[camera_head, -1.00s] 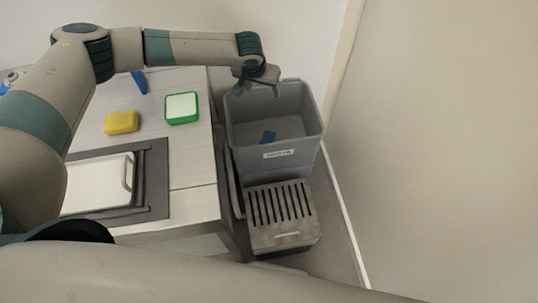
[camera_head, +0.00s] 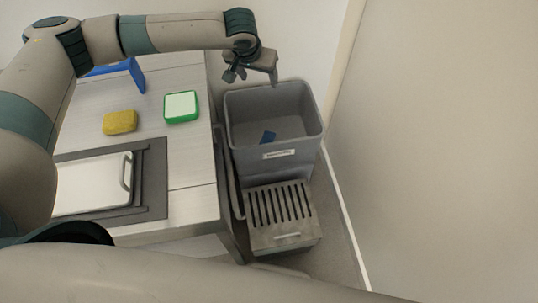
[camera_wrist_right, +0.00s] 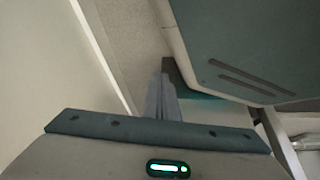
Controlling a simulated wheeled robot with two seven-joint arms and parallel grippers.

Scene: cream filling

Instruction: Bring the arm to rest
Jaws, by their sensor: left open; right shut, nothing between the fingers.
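My left arm reaches in from the left across the top of the head view. My right gripper is not seen in the head view.
The worktop (camera_head: 185,150) holds a yellow sponge (camera_head: 120,122), a green-rimmed white block (camera_head: 181,107), a blue item (camera_head: 136,76) partly behind my arm, and a lidded basin (camera_head: 95,185). A slotted metal box (camera_head: 283,238) stands before the bin. A bare wall is at right.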

